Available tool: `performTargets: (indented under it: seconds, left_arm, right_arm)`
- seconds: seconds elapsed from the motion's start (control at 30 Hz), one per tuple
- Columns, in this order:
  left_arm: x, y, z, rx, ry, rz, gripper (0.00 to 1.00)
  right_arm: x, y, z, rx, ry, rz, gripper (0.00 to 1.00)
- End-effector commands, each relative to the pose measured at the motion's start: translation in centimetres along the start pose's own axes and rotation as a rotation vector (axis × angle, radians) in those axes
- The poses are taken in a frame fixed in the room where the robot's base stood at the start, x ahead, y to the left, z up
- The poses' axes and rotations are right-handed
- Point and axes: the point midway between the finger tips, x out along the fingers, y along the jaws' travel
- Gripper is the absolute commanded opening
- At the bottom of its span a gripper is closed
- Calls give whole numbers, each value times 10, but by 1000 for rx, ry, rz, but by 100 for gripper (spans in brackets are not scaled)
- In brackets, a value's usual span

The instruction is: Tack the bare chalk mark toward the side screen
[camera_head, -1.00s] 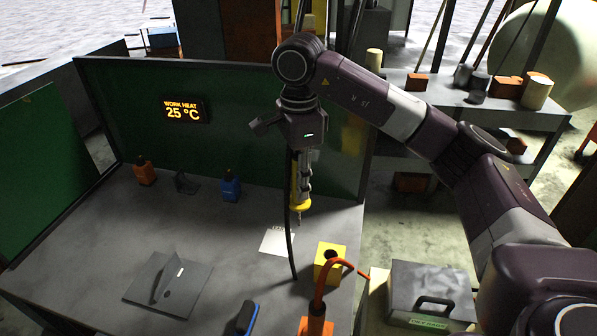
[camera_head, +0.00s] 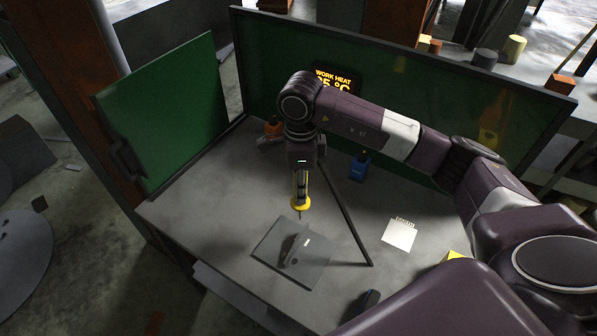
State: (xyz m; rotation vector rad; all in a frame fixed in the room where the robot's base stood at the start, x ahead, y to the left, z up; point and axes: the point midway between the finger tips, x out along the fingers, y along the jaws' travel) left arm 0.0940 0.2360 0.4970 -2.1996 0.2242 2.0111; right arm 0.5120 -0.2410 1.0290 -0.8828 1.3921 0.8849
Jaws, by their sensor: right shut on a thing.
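My right gripper (camera_head: 301,165) is shut on a slim torch-like tool with a yellow collar (camera_head: 300,203). The tool points down, and its thin tip shows just above the far edge of the workpiece; I cannot tell whether it touches. The workpiece is a flat grey plate (camera_head: 270,252) with an upright fin (camera_head: 293,248) on it. A small white mark (camera_head: 307,242) shows by the fin; I cannot tell whether it is the bare chalk mark. The green side screen (camera_head: 165,110) stands at the left of the table. My left gripper is not in view.
A white card (camera_head: 399,235) lies right of the workpiece.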

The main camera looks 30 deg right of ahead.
Motion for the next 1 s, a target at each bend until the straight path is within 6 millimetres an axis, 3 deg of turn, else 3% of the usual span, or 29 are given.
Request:
performTargets:
  seconds: [0.37, 1.0]
  left_arm:
    - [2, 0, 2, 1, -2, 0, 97]
    - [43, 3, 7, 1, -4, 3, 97]
  right_arm:
    - [14, 2, -1, 16, -1, -2, 0]
    - [84, 1, -1, 15, -1, -3, 0]
